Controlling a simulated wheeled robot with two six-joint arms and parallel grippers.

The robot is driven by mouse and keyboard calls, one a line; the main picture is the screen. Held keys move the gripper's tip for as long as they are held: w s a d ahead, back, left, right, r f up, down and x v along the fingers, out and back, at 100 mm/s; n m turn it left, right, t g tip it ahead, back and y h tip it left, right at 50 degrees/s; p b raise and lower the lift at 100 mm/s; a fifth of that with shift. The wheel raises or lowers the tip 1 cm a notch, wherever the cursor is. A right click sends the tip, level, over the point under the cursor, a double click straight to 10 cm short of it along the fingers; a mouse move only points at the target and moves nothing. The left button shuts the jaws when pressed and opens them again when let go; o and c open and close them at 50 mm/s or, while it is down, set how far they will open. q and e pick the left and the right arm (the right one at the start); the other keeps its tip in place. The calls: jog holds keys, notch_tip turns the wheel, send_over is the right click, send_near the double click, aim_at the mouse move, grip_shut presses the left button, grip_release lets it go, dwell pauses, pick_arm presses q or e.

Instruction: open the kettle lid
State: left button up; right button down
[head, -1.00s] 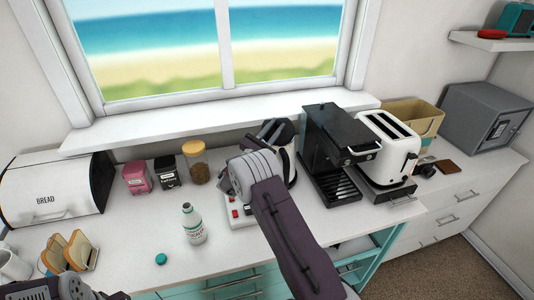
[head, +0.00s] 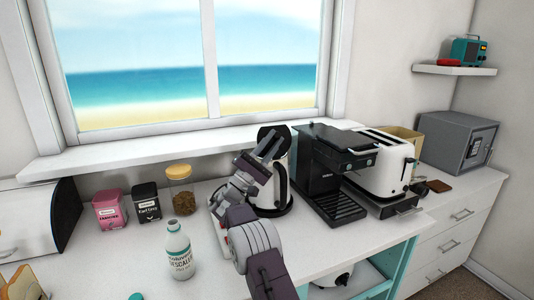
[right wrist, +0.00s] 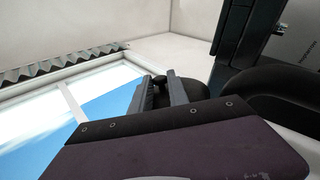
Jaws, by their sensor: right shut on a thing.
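The kettle (head: 281,188) stands on the counter left of the coffee machine, partly hidden behind my right arm. Its dark round lid (head: 284,134) looks tilted up at the top of the kettle, in front of the window sill. My right gripper (head: 270,146) is at the lid, with its fingers closed on the lid's small dark knob. In the right wrist view, the two fingers (right wrist: 162,92) are on either side of the knob (right wrist: 160,80), with the dark lid behind. My left gripper is out of view.
A black coffee machine (head: 330,165) and white toaster (head: 383,160) stand close on the right. A white bottle (head: 179,252) stands front left, with a glass jar (head: 183,200) and pink and black tins behind. The window sill (head: 120,155) runs behind the kettle.

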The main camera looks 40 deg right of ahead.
jog(key=shift+s+m+g+b, duration=0.15)
jog(key=shift+m+g+b, duration=0.2)
jog(key=shift+m+g, duration=0.35)
jog(key=c, duration=1.3)
grip_release()
jog(key=shift+d, duration=0.1)
jog(key=b+v, duration=0.1)
jog(key=v, duration=0.8)
jog(key=shift+f, duration=0.2)
